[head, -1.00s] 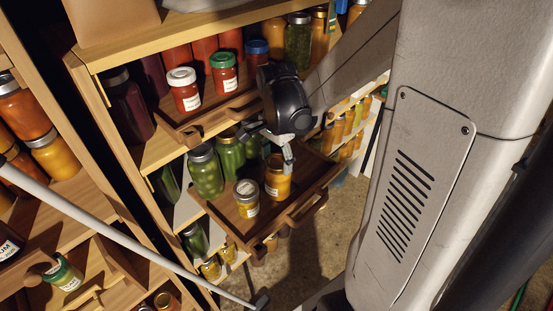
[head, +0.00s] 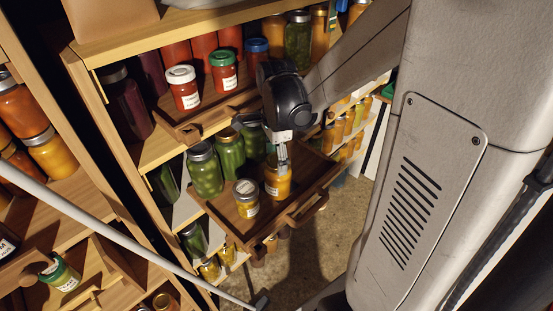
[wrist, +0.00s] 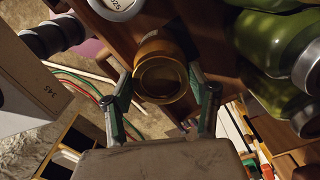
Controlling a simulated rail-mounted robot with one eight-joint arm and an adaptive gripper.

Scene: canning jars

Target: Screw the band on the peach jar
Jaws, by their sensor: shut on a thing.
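The peach jar (head: 278,184), with orange contents and a pale label, stands upright on a pull-out wooden tray (head: 309,192). My gripper (head: 282,158) points down at its top. In the wrist view the fingers of my gripper (wrist: 162,76) stand on both sides of the jar mouth, shut on a gold-coloured band (wrist: 140,90). The band looks seated around the rim; how far it is threaded I cannot tell. In the head view the fingers hide most of the band.
A lidded yellow jar (head: 246,199) stands close left of the peach jar; its lid shows in the wrist view (wrist: 118,6). Green jars (head: 205,170) stand behind on the tray. Red jars (head: 184,92) stand on a higher tray. The tray's front right part is clear.

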